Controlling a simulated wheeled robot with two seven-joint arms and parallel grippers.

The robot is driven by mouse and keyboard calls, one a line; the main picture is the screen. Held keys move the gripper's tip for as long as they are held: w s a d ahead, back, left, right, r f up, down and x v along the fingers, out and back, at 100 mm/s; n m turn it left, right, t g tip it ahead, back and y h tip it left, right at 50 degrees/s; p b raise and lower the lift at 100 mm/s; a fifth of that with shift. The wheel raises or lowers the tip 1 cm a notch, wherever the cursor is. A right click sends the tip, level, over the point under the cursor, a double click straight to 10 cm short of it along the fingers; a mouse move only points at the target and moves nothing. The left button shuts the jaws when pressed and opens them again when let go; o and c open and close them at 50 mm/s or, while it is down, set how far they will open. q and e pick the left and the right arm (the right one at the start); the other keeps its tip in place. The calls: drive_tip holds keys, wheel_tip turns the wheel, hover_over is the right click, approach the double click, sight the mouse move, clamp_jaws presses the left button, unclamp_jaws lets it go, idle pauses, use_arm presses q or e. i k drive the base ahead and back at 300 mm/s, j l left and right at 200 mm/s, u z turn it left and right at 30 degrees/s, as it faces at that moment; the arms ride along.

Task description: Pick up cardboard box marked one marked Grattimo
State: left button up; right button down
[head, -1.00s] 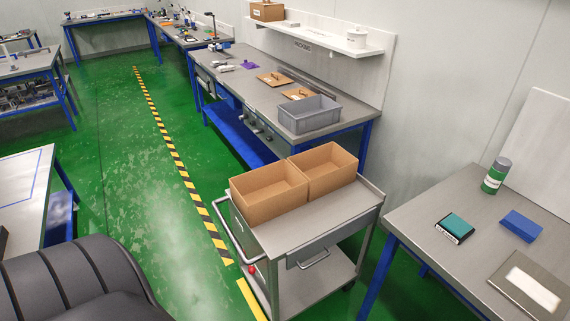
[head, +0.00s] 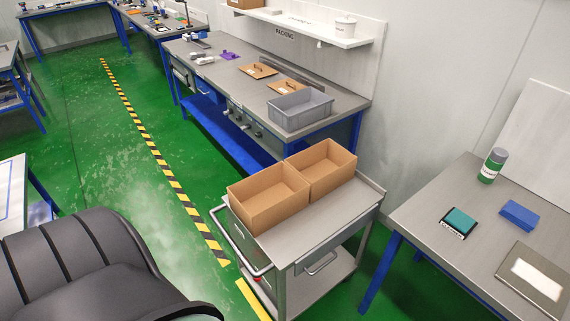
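Two open cardboard boxes stand side by side on a grey metal cart in the head view. The nearer left box (head: 266,212) and the farther right box (head: 335,180) look empty inside. I cannot make out any marking or the name Grattimo on either box. Another cardboard box (head: 247,3) sits on the wall shelf at the top, cut off by the frame edge; its label cannot be read. Neither of my grippers is in view. A dark, ribbed part of my own arm fills the lower left corner.
The grey cart (head: 340,210) has a handle on its left side. The packing bench (head: 345,97) behind holds a grey bin (head: 300,115). Green floor is open at left.

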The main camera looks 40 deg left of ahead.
sight(326, 166)
drive_tip(key=j+z, duration=0.2)
drive_tip(key=j, duration=0.45)
drive_tip(key=j+z, duration=0.2)
drive_tip(key=j, duration=0.45)
drive_tip(key=j+z, duration=0.2)
drive_tip(key=j, duration=0.45)
drive_tip(key=j+z, duration=0.2)
drive_tip(key=j, duration=0.45)
drive_tip(key=k+j+z, duration=0.2)
drive_tip(key=j, duration=0.45)
drive_tip(key=k+j+z, duration=0.15)
drive_tip(key=j, duration=0.45)
drive_tip(key=k+j+z, duration=0.2)
drive_tip(key=j, duration=0.4)
drive_tip(key=k+j+z, duration=0.2)
drive_tip(key=j, duration=0.35)
drive_tip(key=j+z, duration=0.15)
drive_tip(key=j, duration=0.25)
drive_tip(key=k+j+z, duration=0.15)
drive_tip(key=j, duration=0.25)
drive_tip(key=k+j+z, duration=0.1)
drive_tip(key=j, duration=0.25)
drive_tip(key=k+j+z, duration=0.15)
drive_tip(key=j, duration=0.25)
drive_tip(key=k+j+z, duration=0.15)
drive_tip(key=j, duration=0.2)
drive_tip(key=j+z, duration=0.2)
drive_tip(key=j, duration=0.45)
